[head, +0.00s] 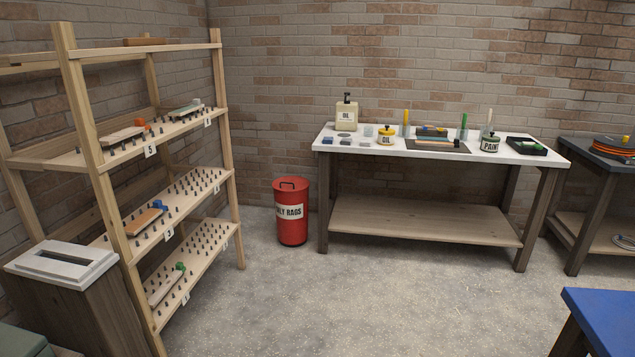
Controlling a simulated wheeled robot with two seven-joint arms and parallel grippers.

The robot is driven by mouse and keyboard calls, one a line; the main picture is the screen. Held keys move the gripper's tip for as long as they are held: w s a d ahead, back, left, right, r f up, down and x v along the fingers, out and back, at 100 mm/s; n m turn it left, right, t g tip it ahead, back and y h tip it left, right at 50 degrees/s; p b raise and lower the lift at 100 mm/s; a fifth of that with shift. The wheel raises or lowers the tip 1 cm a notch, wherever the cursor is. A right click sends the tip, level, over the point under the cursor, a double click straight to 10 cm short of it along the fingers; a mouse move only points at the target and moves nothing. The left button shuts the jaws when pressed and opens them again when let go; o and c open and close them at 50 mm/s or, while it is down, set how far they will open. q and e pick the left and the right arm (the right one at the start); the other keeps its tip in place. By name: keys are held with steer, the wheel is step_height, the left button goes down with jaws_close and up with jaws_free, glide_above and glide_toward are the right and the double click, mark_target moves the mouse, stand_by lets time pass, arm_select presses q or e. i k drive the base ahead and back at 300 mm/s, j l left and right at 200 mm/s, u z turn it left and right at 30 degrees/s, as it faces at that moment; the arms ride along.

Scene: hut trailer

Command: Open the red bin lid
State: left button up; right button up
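The red bin (291,228) stands on the floor against the back wall, between the wooden shelf rack and the white-topped workbench. It is a red cylinder with a white label ending in "RAGS". Its red lid (290,184) sits on top and looks closed, with a dark loop handle on it. Neither of my grippers shows in the head view, and the bin is some way off across the floor.
A wooden rack (88,130) with pegged shelves stands at left, beside a box with a pale slotted top (62,262). The workbench (470,153) holds oil and paint containers. A blue table (605,310) is at front right. The floor (330,305) between is clear.

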mark_target(291, 180)
steer(key=i+z, duration=0.3)
steer(key=i, duration=1.75)
steer(key=i+l, duration=0.1)
steer(key=i, duration=1.05)
steer(key=i+l+u, duration=0.1)
steer(key=i, duration=1)
